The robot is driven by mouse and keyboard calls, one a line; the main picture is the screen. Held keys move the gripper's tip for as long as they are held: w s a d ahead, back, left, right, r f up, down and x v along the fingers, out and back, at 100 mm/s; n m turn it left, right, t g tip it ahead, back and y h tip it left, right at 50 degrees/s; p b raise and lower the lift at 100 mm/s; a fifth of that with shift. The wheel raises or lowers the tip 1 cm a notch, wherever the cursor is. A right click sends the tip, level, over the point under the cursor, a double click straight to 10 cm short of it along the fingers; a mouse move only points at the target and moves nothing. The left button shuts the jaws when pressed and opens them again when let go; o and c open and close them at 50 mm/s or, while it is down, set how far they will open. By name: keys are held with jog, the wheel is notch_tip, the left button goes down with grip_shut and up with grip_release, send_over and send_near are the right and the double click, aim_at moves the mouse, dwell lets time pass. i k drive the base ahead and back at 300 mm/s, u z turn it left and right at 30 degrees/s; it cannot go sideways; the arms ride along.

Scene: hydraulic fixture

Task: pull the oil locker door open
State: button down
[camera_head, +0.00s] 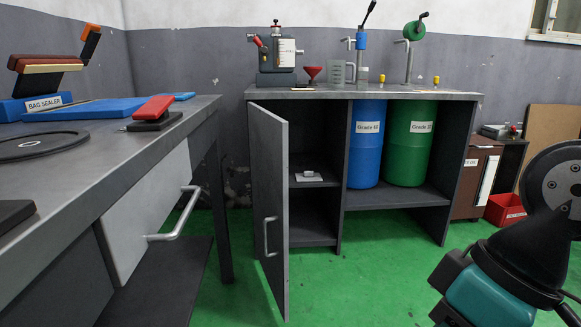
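The oil locker door (272,175) is a grey panel under the left end of the far bench. It stands swung out toward me, with the locker's inside showing to its right. A metal bar handle (268,236) is on its face, low down. Inside the locker, a shelf (318,178) holds a small white object (309,175). Only dark and teal links of my arm show at the lower right, well apart from the door. My gripper is out of view.
A blue drum (367,150) and a green drum (410,150) stand beside the locker under the bench (430,94). A near left workbench (90,160) has a drawer with a protruding handle (180,214). A red bin (505,209) stands at right. Green floor (350,270) before the locker is clear.

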aim_at(268, 132)
jog(key=z, duration=0.6)
jog(key=i, duration=0.85)
jog(key=u, duration=0.3)
